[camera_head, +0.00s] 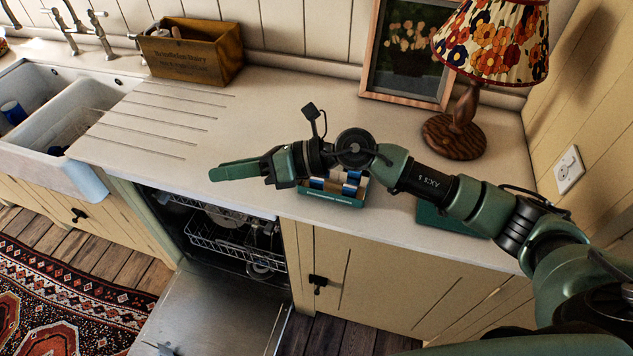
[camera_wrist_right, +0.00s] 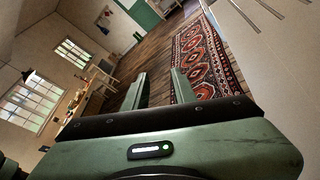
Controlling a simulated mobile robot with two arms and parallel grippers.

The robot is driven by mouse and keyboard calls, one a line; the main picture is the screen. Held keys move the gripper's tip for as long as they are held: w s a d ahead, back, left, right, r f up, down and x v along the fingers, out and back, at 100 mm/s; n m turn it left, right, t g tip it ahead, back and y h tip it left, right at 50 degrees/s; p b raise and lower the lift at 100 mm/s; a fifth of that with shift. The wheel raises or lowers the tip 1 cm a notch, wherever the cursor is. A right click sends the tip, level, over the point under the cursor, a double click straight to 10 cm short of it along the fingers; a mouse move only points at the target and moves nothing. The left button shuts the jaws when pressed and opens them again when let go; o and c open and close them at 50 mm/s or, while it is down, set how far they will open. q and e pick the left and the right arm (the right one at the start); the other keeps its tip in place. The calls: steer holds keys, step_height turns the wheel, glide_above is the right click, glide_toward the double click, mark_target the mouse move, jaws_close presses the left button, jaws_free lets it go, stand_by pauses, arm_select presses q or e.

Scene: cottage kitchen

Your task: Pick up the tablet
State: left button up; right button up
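A small teal open box (camera_head: 330,196) stands on the countertop near its front edge, holding several blue-and-white blocks (camera_head: 351,183) that look like dishwasher tablets. My right arm passes over it and hides part of it. My right gripper (camera_head: 233,170) is to the left of the box, above the counter's front edge, pointing left. In the right wrist view its two fingers (camera_wrist_right: 158,88) are apart with nothing between them. My left gripper is in neither view.
The dishwasher below is open, with its rack (camera_head: 232,240) inside and door (camera_head: 215,310) lowered. A wooden box (camera_head: 190,55), framed picture (camera_head: 405,50) and lamp (camera_head: 465,125) stand at the back. A flat teal item (camera_head: 450,219) lies partly under my right arm. The ridged drainboard is clear.

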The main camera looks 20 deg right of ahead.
steer(key=w+d+f+n+g+h, duration=0.25)
steer(key=d+f+h, duration=0.4)
steer(key=d, duration=0.35)
steer(key=n+h, duration=0.2)
steer(key=h, duration=0.3)
glide_toward(317, 180)
steer(key=f, duration=0.2)
steer(key=shift+m+t, duration=0.25)
steer(key=p+x, duration=0.1)
steer(key=x, duration=0.1)
steer(key=p+x, duration=0.1)
steer(key=x, duration=0.1)
steer(key=p+x, duration=0.1)
steer(key=x, duration=0.1)
steer(key=shift+a+r+p, duration=0.15)
steer(key=shift+a+p, duration=0.1)
steer(key=shift+p, duration=0.15)
steer(key=shift+w+a+f, duration=0.1)
steer(key=shift+f, duration=0.4)
jaws_close()
